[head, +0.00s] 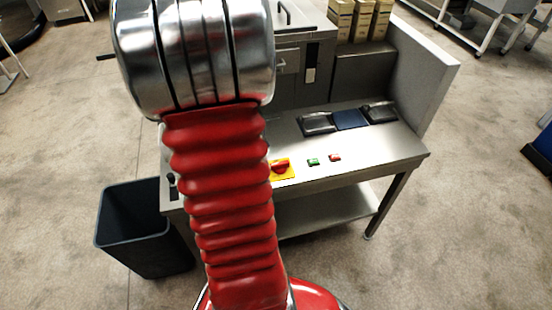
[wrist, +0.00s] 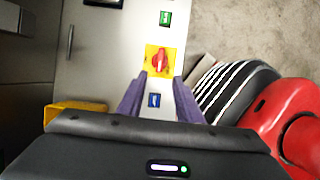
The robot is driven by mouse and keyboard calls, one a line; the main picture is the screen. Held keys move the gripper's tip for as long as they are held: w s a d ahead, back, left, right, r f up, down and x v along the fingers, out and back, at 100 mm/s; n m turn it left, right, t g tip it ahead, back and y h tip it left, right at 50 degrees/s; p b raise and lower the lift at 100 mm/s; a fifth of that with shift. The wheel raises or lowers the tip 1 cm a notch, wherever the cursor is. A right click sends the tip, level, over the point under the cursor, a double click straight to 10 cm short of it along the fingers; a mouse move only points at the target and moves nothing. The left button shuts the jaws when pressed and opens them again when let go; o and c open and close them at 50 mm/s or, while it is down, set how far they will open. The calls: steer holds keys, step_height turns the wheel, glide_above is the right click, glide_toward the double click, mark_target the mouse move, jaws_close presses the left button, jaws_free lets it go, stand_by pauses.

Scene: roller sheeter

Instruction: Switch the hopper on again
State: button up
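A red rotary knob (head: 281,166) sits on a yellow plate on the front of the steel table. In the wrist view the red knob (wrist: 160,60) shows just beyond my fingertips, its handle running roughly up and down the picture. A small blue switch or label (wrist: 154,100) lies between my purple fingers. A green button (head: 313,162) and a red button (head: 335,157) are to the right of the knob; the green button (wrist: 165,18) also shows in the wrist view. My gripper (wrist: 160,80) is open and empty. My arm hides it in the head view. No hopper label is readable.
The steel table (head: 400,151) carries black trays (head: 317,123) and a blue one (head: 350,119) towards the back. A dark bin (head: 120,240) stands at the left. Boxes (head: 340,22) stand behind. A yellow part (wrist: 75,109) is left of my gripper in the wrist view.

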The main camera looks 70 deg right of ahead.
mark_target(277, 163)
steer(key=x, duration=1.3)
steer(key=shift+d+f, duration=0.15)
steer(key=shift+f, duration=0.25)
steer(key=shift+c, duration=0.3)
jaws_close()
steer(key=shift+d, duration=0.2)
steer(key=shift+a, duration=0.1)
